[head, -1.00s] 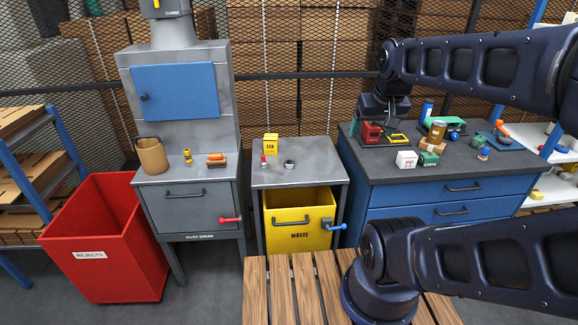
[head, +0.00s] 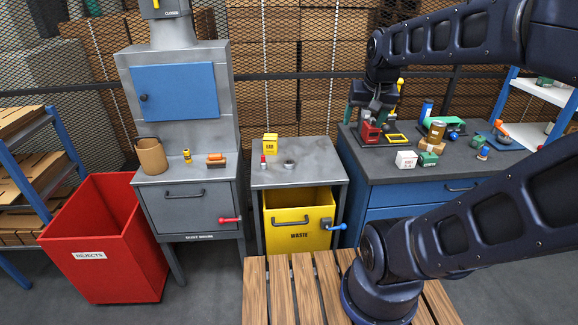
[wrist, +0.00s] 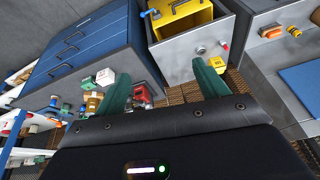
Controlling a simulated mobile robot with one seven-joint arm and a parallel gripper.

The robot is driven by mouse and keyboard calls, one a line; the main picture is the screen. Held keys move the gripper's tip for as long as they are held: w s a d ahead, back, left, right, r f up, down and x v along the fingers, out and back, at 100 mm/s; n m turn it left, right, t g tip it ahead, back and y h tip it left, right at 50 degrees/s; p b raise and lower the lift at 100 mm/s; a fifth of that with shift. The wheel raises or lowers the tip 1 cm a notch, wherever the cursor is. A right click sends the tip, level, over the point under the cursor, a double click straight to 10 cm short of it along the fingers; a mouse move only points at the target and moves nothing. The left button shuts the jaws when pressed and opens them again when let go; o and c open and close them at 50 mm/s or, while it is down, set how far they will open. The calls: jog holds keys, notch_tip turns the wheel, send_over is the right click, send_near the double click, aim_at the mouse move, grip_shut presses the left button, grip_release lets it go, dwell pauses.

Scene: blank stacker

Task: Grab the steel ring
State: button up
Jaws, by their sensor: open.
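The small grey steel ring (head: 289,164) lies on the grey top of the middle waste stand (head: 325,176). The ring also shows small in the wrist view (wrist: 201,50), near the tip of one green finger. My gripper (head: 372,116) hangs over the back left of the blue workbench, to the right of the ring and apart from it. In the wrist view my gripper (wrist: 160,78) has its two green fingers wide apart, with nothing held between them.
A red-capped small item (head: 263,162) and a yellow box (head: 270,144) stand close to the ring. The blue workbench (head: 400,172) holds a red device (head: 370,132), a white box (head: 406,159) and several other items. A grey cabinet (head: 175,80) stands left.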

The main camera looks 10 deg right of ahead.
jog(key=w+a+f+m+g, duration=0.1)
jog(key=w+a+m, duration=0.25)
jog(key=w, duration=0.95)
jog(key=m+g, duration=0.3)
jog(key=m, duration=0.9)
send_over(289, 162)
notch_tip(289, 162, down, 27)
jog(key=shift+f, duration=5.65)
jog(key=shift+c, duration=0.2)
